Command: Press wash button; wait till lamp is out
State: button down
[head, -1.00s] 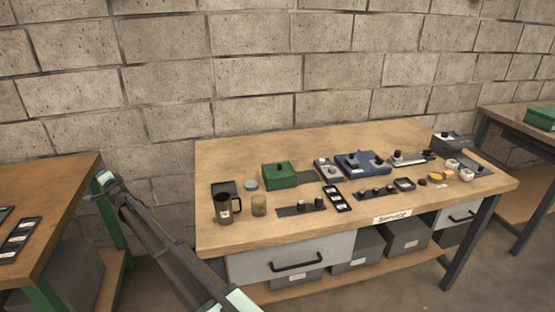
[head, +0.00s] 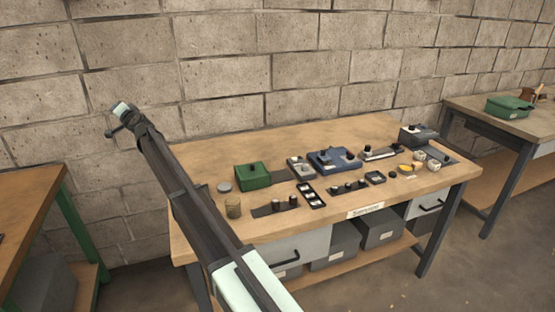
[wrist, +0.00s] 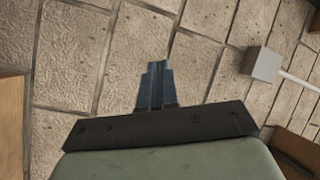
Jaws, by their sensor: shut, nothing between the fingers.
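My gripper (wrist: 157,82) shows in the wrist view with its fingers together and empty, in front of the block wall. In the head view my arm rises from the bottom across the bench's left end; I cannot make out the fingers there. On the bench stand a green box with a dark knob (head: 252,176), a blue box with dark knobs (head: 335,160), a small grey unit (head: 301,167) and a dark grey box with a knob (head: 418,135). I cannot tell which part is the wash button. No lamp can be made out as lit or unlit.
The wooden service bench (head: 300,140) carries several small parts, with bare wood along its back. A round jar (head: 233,207) stands near my arm. Another bench (head: 500,121) with a green case (head: 509,106) is at the right. A brown bench (head: 30,210) is at the left.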

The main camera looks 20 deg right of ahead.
jog(key=w+d+f+g+h, duration=0.1)
jog(key=d+f, duration=0.1)
jog(key=d, duration=0.7)
jog(key=w+d+f+g, duration=0.1)
jog(key=d, duration=0.7)
jog(key=m+g+h, duration=0.1)
jog(key=g+h, duration=0.4)
jog(key=h, duration=0.2)
send_over(296, 159)
notch_tip(296, 159, down, 12)
jog(key=shift+f, duration=0.1)
jog(key=shift+f, duration=4.45)
jog(key=shift+f, duration=0.15)
jog(key=shift+f, duration=0.25)
